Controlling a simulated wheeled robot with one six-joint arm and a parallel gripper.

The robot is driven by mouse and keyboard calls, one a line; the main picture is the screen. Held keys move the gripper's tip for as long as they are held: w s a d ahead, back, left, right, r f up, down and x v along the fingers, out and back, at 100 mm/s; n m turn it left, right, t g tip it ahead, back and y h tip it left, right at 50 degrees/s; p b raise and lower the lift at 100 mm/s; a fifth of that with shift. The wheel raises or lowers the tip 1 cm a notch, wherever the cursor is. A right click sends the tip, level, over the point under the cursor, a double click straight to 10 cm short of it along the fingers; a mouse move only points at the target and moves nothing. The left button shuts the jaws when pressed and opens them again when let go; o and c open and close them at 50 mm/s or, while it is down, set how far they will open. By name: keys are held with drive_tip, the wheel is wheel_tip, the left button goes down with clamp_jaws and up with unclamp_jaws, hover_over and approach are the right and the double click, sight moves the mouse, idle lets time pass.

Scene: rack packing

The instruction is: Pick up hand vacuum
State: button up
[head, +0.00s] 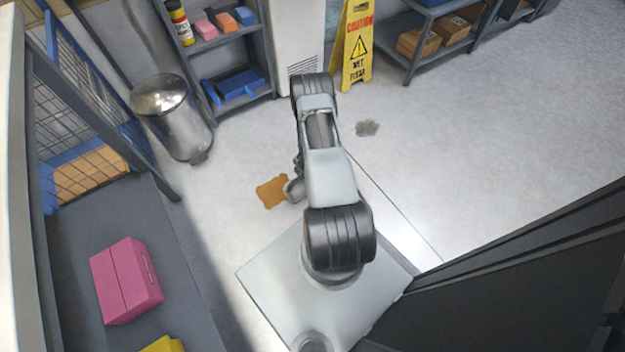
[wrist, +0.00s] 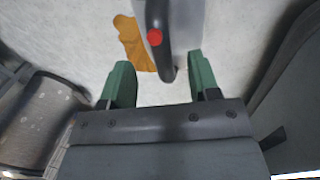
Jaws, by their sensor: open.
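The hand vacuum (wrist: 187,28) shows in the wrist view at the top centre, with a grey body, a dark curved handle and a red button. Its far end is cut off by the frame. In the head view a grey piece, apparently part of it (head: 294,190), shows at the left of my arm, which hides the rest. My gripper (wrist: 160,75) has green fingers and is open and empty. The handle's lower end appears between the fingertips in the picture; I see no contact. The head view does not clearly show my gripper.
An orange-brown cloth (head: 271,191) lies flat on the floor beside the vacuum. A metal bin (head: 172,118) stands to the left, near a shelf unit (head: 225,46). A yellow wet-floor sign (head: 354,45) stands behind. A pink box (head: 125,281) sits on the left surface. Floor at right is mostly clear.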

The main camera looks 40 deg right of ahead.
drive_tip(key=f+b, duration=0.1)
drive_tip(key=f, duration=0.1)
drive_tip(key=w+f+b, duration=0.1)
drive_tip(key=f, duration=0.2)
drive_tip(key=shift+c, duration=0.4)
clamp_jaws()
